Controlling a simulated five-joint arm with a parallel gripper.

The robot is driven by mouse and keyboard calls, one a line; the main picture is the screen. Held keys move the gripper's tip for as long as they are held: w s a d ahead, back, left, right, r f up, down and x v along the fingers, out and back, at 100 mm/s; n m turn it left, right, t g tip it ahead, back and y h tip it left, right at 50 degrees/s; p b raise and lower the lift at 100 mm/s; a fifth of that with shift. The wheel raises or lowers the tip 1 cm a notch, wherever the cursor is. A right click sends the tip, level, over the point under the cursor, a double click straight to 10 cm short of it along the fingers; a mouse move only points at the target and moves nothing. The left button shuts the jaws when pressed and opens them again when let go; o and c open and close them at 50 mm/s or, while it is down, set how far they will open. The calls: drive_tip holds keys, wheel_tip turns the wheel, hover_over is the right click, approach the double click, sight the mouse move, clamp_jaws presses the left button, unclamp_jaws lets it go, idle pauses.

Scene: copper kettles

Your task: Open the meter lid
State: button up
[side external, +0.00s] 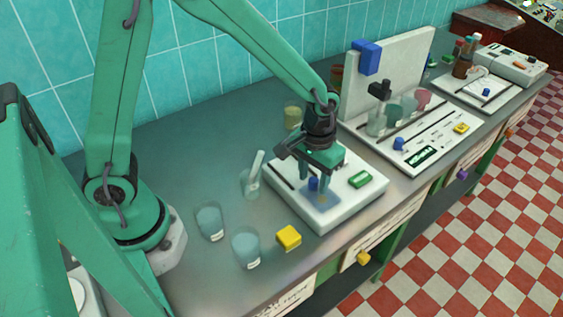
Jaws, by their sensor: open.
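A white box-shaped device (343,207), likely the meter, sits on the grey bench. A small blue knob (313,184) stands on a bluish flat panel (322,199) on its top; this may be the lid, which looks flat and closed. A green block (360,180) is on its right side. My gripper (325,187) points down over the panel, its fingers open, close to the blue knob. I cannot tell whether they touch it. The gripper hides part of the device's back.
A yellow block (289,237) and glass beakers (246,247) (210,222) stand in front and left. A glass with a white stick (253,178) is left of the device. A larger white unit (420,137) with a tall back panel is on the right. The bench's front edge is near.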

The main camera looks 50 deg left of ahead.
drive_tip(key=shift+f, duration=0.2)
clamp_jaws()
drive_tip(key=shift+a, duration=4.8)
drive_tip(key=shift+r, duration=0.1)
unclamp_jaws()
